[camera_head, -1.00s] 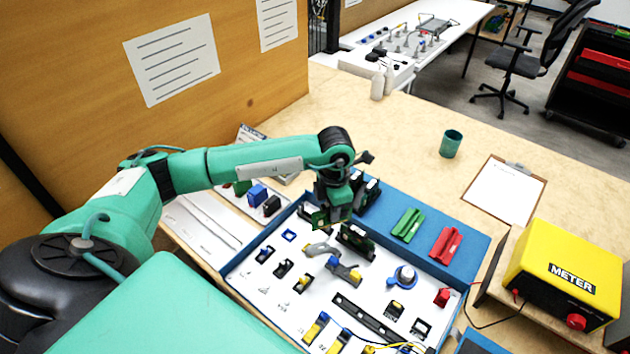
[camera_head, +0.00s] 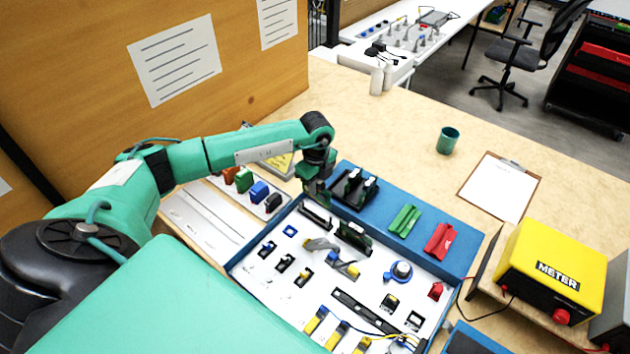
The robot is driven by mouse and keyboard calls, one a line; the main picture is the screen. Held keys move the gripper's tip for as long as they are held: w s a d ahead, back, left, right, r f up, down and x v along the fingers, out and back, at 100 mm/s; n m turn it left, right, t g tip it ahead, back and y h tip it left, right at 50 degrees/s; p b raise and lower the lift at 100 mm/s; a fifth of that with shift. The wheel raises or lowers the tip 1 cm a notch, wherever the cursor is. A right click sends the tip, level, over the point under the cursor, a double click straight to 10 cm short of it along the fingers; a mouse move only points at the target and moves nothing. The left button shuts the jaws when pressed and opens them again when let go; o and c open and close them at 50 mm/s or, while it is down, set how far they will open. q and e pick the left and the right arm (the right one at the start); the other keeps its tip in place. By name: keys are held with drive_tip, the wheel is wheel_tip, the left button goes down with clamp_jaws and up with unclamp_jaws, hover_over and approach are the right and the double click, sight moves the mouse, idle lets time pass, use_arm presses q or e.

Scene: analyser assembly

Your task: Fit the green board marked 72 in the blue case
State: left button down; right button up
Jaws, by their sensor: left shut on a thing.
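The blue case (camera_head: 466,262) lies open on the bench, with a white inner panel. My left gripper (camera_head: 317,184) is above the case's far left corner, shut on a dark green board (camera_head: 313,190) that is mostly hidden by the fingers. No number on it can be read. A black slot holder (camera_head: 315,216) on the panel lies just below and looks empty. Another holder (camera_head: 353,237) to its right has a dark green board standing in it. A black rack (camera_head: 350,188) with dark boards stands on the blue strip, right beside the gripper. My right gripper is not in view.
Green (camera_head: 405,220) and red (camera_head: 439,241) holders sit on the blue strip. A blue knob (camera_head: 401,271) and several small parts fill the panel. Coloured blocks (camera_head: 259,191) stand left of the case. The yellow meter (camera_head: 552,269) is at right.

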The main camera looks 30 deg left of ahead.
sight(315, 199)
use_arm(q)
drive_tip(key=shift+a+n, duration=0.2)
drive_tip(key=shift+n, duration=0.3)
drive_tip(key=shift+f, duration=0.2)
drive_tip(key=shift+f+b, duration=1.45)
drive_tip(key=shift+f, duration=0.55)
drive_tip(key=shift+f, duration=0.3)
drive_tip(key=shift+f, duration=0.1)
drive_tip(key=shift+f+b, duration=1.25)
drive_tip(key=shift+f, duration=0.25)
drive_tip(key=shift+f, duration=0.4)
